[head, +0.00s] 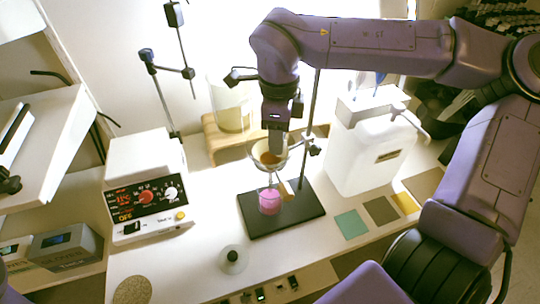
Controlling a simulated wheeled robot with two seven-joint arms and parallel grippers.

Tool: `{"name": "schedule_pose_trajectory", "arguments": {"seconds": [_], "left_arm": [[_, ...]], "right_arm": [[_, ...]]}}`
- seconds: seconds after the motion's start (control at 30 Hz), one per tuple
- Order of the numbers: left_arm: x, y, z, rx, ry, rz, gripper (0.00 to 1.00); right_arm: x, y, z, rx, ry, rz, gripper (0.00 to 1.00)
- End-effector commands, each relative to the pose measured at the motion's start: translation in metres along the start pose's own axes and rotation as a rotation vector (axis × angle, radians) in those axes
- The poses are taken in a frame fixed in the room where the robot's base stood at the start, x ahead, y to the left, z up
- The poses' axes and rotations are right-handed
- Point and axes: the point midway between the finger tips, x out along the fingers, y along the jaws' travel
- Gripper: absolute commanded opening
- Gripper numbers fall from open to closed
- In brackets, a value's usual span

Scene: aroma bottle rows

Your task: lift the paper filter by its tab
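The paper filter (267,158) shows as a tan-orange lining inside a glass funnel (256,152). The funnel is held on a stand above a small beaker of pink liquid (269,203). My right gripper (277,150) points down at the funnel's mouth, over the filter's right side. Its fingertips are small and dark here, and I cannot tell whether they are open or touch the filter. The filter's tab is not clear; the gripper may hide it. A small tan piece (287,190) shows below the funnel, beside the beaker. My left gripper is out of view.
The stand's black base (305,211) lies under the beaker. A hotplate-like device (146,185) stands left, a white jug (368,150) right. A wooden rack (222,143) and large beaker (232,110) are behind. Coloured squares (351,223) lie right; a white conical item (233,259) stands in front.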

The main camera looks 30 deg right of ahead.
Motion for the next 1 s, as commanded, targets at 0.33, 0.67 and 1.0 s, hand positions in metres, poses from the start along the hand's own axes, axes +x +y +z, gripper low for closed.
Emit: {"name": "schedule_pose_trajectory", "arguments": {"seconds": [0.33,0.67,1.0], "left_arm": [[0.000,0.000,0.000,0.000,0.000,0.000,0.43],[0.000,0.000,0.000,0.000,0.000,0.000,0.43],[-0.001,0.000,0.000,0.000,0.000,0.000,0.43]], "right_arm": [[0.016,0.000,-0.001,0.003,-0.001,0.000,0.30],[0.015,-0.001,-0.001,0.003,-0.001,0.000,0.00],[-0.021,-0.001,0.000,0.004,-0.004,-0.005,0.00]]}}
